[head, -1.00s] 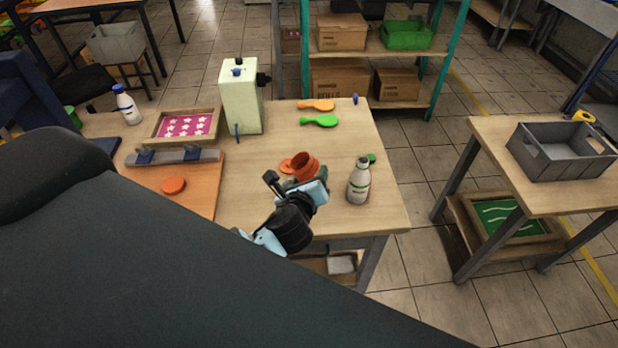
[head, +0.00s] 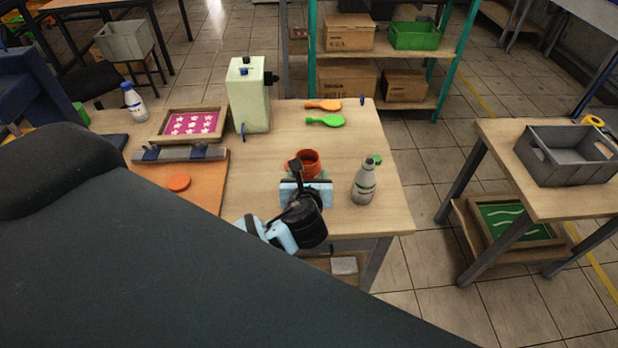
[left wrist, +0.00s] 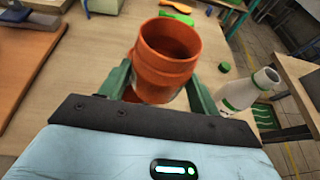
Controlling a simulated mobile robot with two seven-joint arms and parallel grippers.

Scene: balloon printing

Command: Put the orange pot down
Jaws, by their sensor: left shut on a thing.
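The orange pot (head: 308,158) is between the fingers of my left gripper (head: 305,176), over the front part of the wooden table. In the left wrist view the pot (left wrist: 165,62) is open at the top and looks empty, with its mouth facing up. The green fingers of my left gripper (left wrist: 168,88) are shut on its two sides. I cannot tell whether the pot's base touches the table. My right gripper is not in view.
A grey-white bottle (head: 363,186) stands close to the right of the pot, with a green cap (head: 375,159) behind it.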

